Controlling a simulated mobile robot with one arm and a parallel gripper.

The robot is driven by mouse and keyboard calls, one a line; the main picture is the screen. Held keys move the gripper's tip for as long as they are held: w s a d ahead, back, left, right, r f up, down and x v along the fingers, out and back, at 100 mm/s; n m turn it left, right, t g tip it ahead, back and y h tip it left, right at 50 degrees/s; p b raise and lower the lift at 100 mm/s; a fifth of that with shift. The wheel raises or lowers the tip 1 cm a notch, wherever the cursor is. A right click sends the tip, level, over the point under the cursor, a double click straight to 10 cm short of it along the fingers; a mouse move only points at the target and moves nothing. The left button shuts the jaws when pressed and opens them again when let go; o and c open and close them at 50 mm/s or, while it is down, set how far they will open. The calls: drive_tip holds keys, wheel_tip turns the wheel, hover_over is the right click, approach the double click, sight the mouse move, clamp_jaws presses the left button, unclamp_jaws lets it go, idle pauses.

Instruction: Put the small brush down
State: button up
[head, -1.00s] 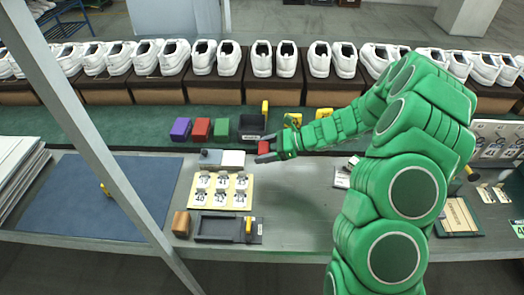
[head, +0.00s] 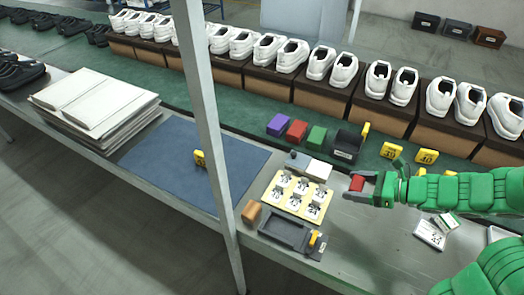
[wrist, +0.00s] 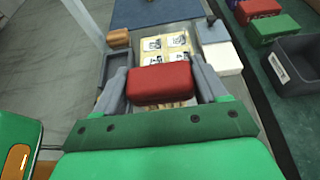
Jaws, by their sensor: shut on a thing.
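My gripper (head: 357,190) is shut on a small red block-shaped thing, which I take for the small brush (wrist: 160,83). In the wrist view its red back lies between the two grey fingers, with a tan part like bristles below it. In the head view the brush (head: 356,183) is held over the grey table, just right of a white block (head: 319,171). Whether its underside touches anything is hidden.
A card with numbered tags (head: 296,196), a dark tray (head: 285,231) and a tan block (head: 251,213) lie to the left. Purple, red and green blocks and a dark bin (head: 347,146) stand behind. A blue mat (head: 225,160) is mostly clear.

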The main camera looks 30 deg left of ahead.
drive_tip(key=w+a, duration=0.2)
drive_tip(key=a, duration=0.7)
drive_tip(key=w+a, duration=0.3)
drive_tip(key=a, duration=0.7)
drive_tip(key=s+a, duration=0.2)
drive_tip(key=a, duration=0.7)
drive_tip(key=s+a, duration=0.2)
drive_tip(key=a, duration=0.8)
drive_tip(key=w+a+f, duration=0.2)
drive_tip(key=w, duration=0.1)
drive_tip(key=w+a+f, duration=0.2)
drive_tip(key=a+f, duration=0.1)
drive_tip(key=w+a+f, duration=0.2)
drive_tip(key=w+a, duration=0.1)
drive_tip(key=shift+w+a+f, duration=0.15)
drive_tip(key=shift+w+f, duration=0.1)
drive_tip(key=shift+w, duration=0.1)
drive_tip(key=shift+w+a+f, duration=0.3)
drive_tip(key=shift+f, duration=0.15)
drive_tip(key=shift+w+a+f, duration=0.25)
drive_tip(key=shift+f, duration=1.8)
drive_tip(key=o, duration=1.1)
drive_tip(key=shift+c, duration=0.2)
